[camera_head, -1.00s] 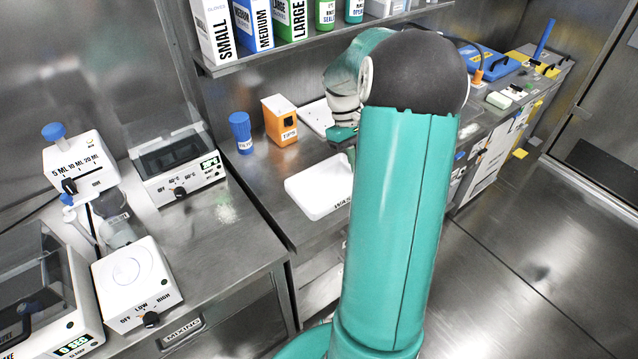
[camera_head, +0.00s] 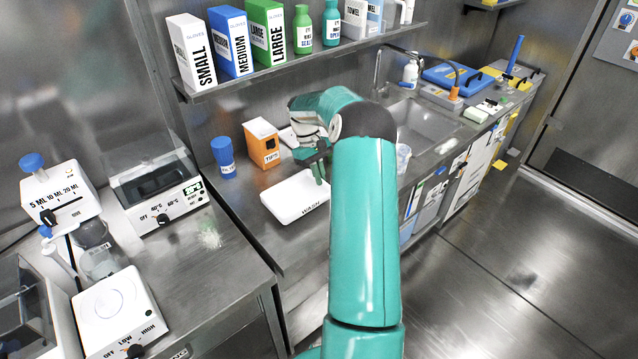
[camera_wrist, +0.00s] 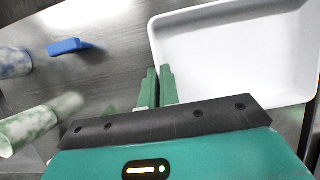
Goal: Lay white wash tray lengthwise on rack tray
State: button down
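The white wash tray (camera_head: 292,198), labelled WASH on its front wall, lies on the steel counter in the head view. It fills the upper right of the wrist view (camera_wrist: 240,50) and looks empty. My gripper (camera_head: 319,172) points down at the tray's back right side. In the wrist view its green fingers (camera_wrist: 160,72) are close together at the tray's near rim. Whether they hold the rim is not clear. A second white, flat piece (camera_head: 287,136) shows behind my gripper, mostly hidden; I cannot tell if it is the rack tray.
An orange tips box (camera_head: 262,145) and a blue bottle (camera_head: 224,156) stand left of the tray. A shelf (camera_head: 300,58) with glove boxes hangs above. A sink (camera_head: 420,122) lies to the right. The left counter holds lab devices, including a heater (camera_head: 165,195).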

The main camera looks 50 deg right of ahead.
jog(key=shift+w+d+f, duration=0.1)
jog(key=shift+w+f, duration=0.05)
jog(key=shift+f, duration=1.6)
jog(key=shift+f, duration=0.1)
jog(key=c, duration=1.6)
grip_release()
jog(key=shift+c, duration=0.2)
